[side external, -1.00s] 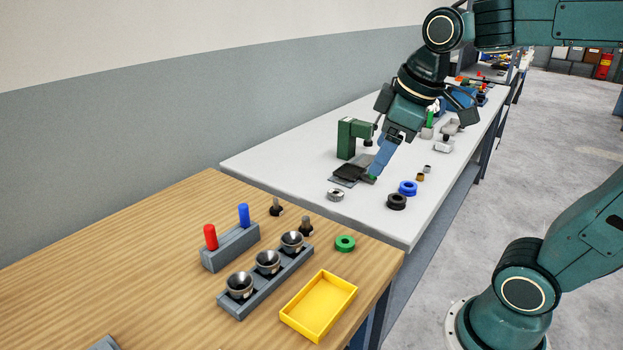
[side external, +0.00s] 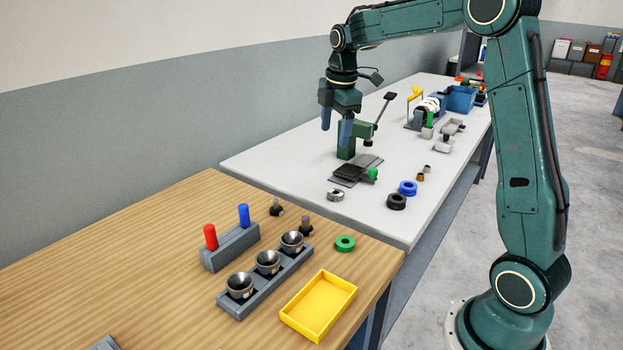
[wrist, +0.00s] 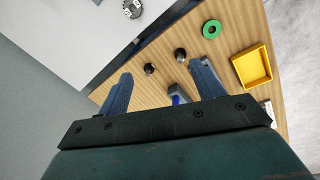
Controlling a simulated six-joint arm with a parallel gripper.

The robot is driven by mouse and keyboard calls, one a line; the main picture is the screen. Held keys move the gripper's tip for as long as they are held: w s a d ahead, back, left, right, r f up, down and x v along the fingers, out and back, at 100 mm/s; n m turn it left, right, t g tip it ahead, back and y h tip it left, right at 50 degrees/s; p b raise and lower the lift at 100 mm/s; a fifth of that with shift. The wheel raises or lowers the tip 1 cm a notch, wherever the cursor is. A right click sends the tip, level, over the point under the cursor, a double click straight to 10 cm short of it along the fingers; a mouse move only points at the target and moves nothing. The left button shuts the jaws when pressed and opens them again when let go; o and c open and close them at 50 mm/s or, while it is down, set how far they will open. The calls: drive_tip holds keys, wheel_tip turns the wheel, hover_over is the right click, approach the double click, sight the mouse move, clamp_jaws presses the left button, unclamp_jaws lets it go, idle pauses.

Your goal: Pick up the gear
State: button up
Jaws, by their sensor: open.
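A small silver, ring-like part, which looks like the gear (side external: 336,195), lies flat near the front left of the white table (side external: 300,180). It also shows at the top edge of the wrist view (wrist: 132,8), partly cut off. In the wrist view my gripper (wrist: 160,72) is open, with wooden bench between and beyond the fingers.
A dark plate (side external: 352,174) with a green knob (side external: 372,174), a blue ring (side external: 407,188) and a black ring (side external: 396,202) are near the silver part. The wooden bench holds a yellow tray (side external: 318,306), a green ring (side external: 345,243) and cups in a rack (side external: 267,285).

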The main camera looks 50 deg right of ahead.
drive_tip(key=w+d+f+n+g, duration=0.1)
drive_tip(key=w+d+f+n, duration=0.3)
drive_tip(key=d+f, duration=0.5)
drive_tip(key=shift+w+d+f+n+y, duration=0.3)
drive_tip(key=shift+w+d+f+n, duration=0.15)
drive_tip(key=shift+w, duration=0.1)
hover_over(336, 195)
drive_tip(key=shift+w+d+f, duration=0.1)
drive_tip(key=shift+d+f, duration=0.05)
drive_tip(key=shift+f, duration=1.25)
drive_tip(key=shift+w+d+f, duration=0.1)
drive_tip(key=shift+f, duration=1.35)
drive_tip(key=shift+w+d+f, duration=0.1)
drive_tip(key=shift+d+f, duration=0.05)
drive_tip(key=shift+f, duration=1.25)
drive_tip(key=shift+f, duration=0.15)
drive_tip(key=shift+f, duration=2.45)
drive_tip(key=shift+c, duration=0.5)
drive_tip(key=c, duration=1.1)
